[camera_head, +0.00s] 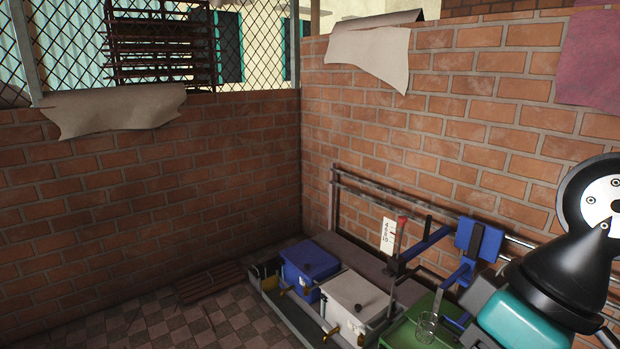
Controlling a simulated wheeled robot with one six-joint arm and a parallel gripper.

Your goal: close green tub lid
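The green tub (403,331) is at the lower right, to the right of the white tub. Only part of its green surface shows; my arm (530,310) covers its right side and the bottom frame edge cuts it off. I cannot tell which green part is the lid, or whether it is open or shut. My arm comes in from the right edge, with a black cone-shaped part and a teal link. My gripper's fingertips do not show.
A blue tub (308,260) and a white tub (353,297) stand in a row left of the green one. A clear glass (427,327) and blue machine arms (480,240) are close by the green tub. Brick walls (150,190) stand behind; checkered floor (190,325) is open at left.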

